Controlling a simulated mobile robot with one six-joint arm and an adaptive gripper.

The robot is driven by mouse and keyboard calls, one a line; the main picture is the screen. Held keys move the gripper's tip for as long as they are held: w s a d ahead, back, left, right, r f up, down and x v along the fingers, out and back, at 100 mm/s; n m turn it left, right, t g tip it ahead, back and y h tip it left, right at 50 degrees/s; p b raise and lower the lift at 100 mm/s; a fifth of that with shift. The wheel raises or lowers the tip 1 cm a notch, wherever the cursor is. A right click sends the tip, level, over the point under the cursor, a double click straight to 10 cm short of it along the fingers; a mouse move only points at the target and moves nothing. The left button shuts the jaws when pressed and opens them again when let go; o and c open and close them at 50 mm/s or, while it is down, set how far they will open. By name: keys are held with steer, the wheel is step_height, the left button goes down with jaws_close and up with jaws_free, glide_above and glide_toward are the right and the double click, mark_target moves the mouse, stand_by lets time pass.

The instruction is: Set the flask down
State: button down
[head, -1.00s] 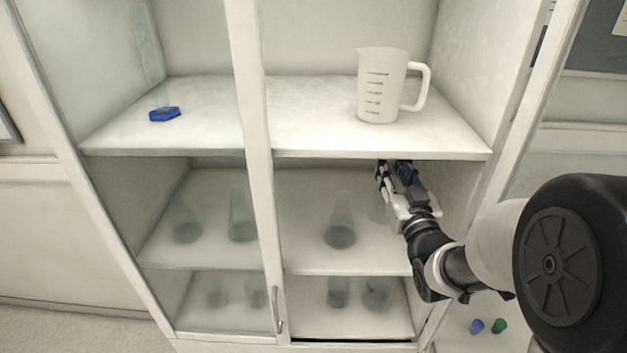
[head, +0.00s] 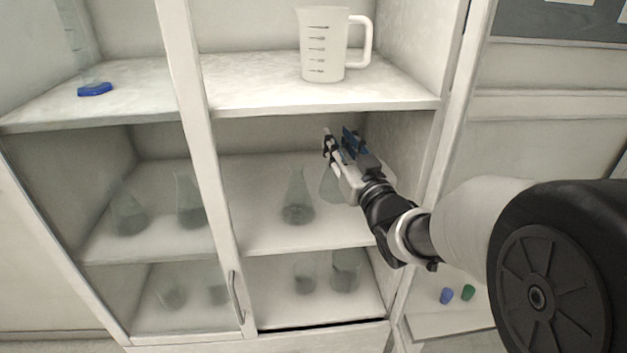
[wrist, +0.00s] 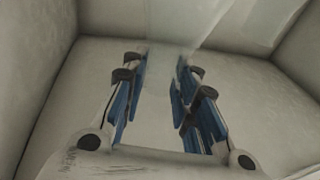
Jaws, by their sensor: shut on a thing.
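My gripper (head: 340,143) is inside the right middle compartment of the cabinet, below the upper shelf. It is shut on a translucent flask (head: 331,188), which shows just below and left of the gripper and is partly hidden by it. The flask looks upright, at or close above the middle shelf (head: 262,236); I cannot tell if its base touches. In the wrist view the two blue-padded fingers (wrist: 158,88) stand apart, and the clear glass between them is hard to make out.
Another conical flask (head: 298,207) stands on the same shelf, just left of the held one. A white measuring jug (head: 322,48) stands on the upper shelf. The cabinet's right wall (head: 392,135) is close to my gripper. More glassware (head: 345,272) stands on the lower shelf.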

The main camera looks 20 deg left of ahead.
step_height(320, 180, down, 2)
steer(key=shift+w+f, duration=0.1)
steer(key=shift+f+b, duration=0.55)
steer(key=shift+f, duration=1.25)
steer(key=shift+f+b, duration=0.2)
steer(key=shift+b, duration=0.1)
steer(key=c, duration=1.3)
jaws_free()
steer(key=shift+r, duration=0.15)
steer(key=shift+d+r+p, duration=0.1)
steer(key=shift+p, duration=0.3)
steer(key=v, duration=1.2)
